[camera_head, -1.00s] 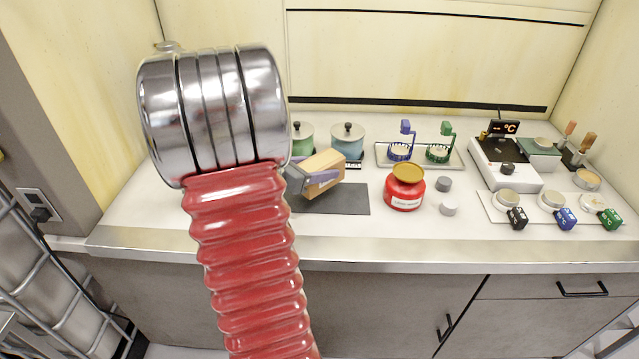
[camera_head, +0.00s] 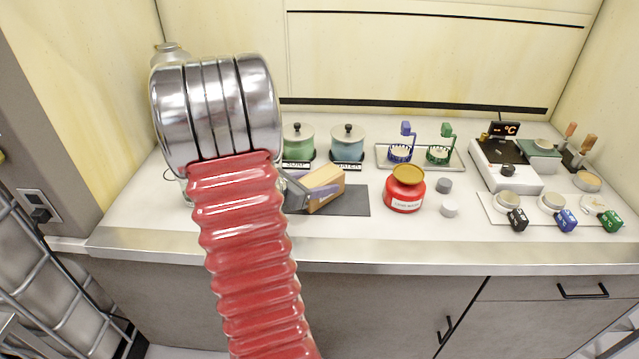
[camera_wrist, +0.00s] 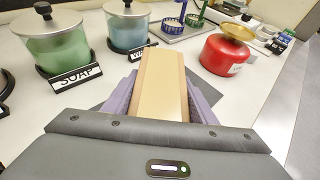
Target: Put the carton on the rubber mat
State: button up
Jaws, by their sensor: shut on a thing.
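The carton (camera_head: 328,181) is a tan, wood-coloured box, seen in the head view left of the red pot. My gripper (camera_head: 318,193) has purple fingers and is shut on the carton, one finger along each side in the wrist view (camera_wrist: 160,92). The dark grey rubber mat (camera_head: 352,203) lies flat on the white counter. The carton is over the mat's left part, low and close to it. I cannot tell whether its underside touches the mat. My arm and the carton hide the mat's left end.
A red pot with a gold lid (camera_head: 404,190) stands just right of the mat. Behind are a green SOAP pot (camera_head: 299,144) and a blue pot (camera_head: 348,145). A tray with blue and green holders (camera_head: 420,160) is at the back. The counter's front strip is clear.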

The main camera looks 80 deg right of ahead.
jog(key=o, duration=1.2)
jog(key=shift+f, duration=0.1)
jog(key=shift+o, duration=0.2)
jog(key=v, duration=1.2)
